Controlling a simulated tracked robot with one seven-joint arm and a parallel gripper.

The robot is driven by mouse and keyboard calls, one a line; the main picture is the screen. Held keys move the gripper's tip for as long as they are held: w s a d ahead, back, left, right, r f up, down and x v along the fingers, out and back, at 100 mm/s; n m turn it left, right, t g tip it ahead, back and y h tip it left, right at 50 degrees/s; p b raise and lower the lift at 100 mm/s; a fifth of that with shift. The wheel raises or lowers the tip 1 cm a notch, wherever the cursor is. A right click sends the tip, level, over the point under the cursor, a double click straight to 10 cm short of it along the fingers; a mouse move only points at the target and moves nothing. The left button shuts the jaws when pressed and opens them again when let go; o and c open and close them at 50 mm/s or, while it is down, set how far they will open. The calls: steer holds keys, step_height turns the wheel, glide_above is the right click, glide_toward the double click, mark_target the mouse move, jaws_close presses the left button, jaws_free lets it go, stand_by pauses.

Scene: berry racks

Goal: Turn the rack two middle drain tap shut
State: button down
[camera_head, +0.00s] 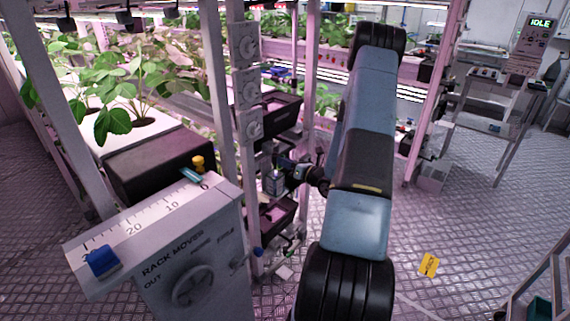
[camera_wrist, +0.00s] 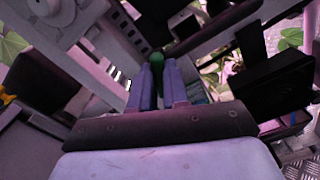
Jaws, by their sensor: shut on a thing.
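My gripper (camera_wrist: 155,76) shows in the wrist view as two bluish fingers shut around a small green handle (camera_wrist: 157,60), which looks like the middle drain tap. Its tip sticks out between the fingertips. Most of the handle is hidden by the fingers, so I cannot tell how far it is turned. In the head view my gripper (camera_head: 287,164) reaches left to the rack, at a small grey fitting (camera_head: 275,183) between the upper and lower dark trays. The tap is too small to make out there.
An upper dark tray (camera_head: 281,112) and a lower dark tray (camera_head: 270,218) flank the fitting. A rack post with grey dials (camera_head: 247,85) stands just left. A control box (camera_head: 190,265) with a scale and a hand knob is in front. Open metal floor (camera_head: 440,225) lies right.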

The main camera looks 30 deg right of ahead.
steer(key=shift+d+f+m, duration=0.1)
steer(key=shift+m, duration=2.05)
steer(key=shift+d+f+m, duration=0.1)
steer(key=shift+d+m, duration=0.05)
steer(key=shift+m, duration=2.05)
steer(key=shift+d+f+m, duration=0.1)
steer(key=shift+m, duration=2.05)
steer(key=c, duration=1.4)
jaws_free()
steer(key=shift+f, duration=0.1)
steer(key=shift+c, duration=0.2)
steer(key=o, duration=0.3)
steer(key=shift+a, duration=0.1)
steer(key=v, duration=1.3)
steer(key=shift+s, duration=0.35)
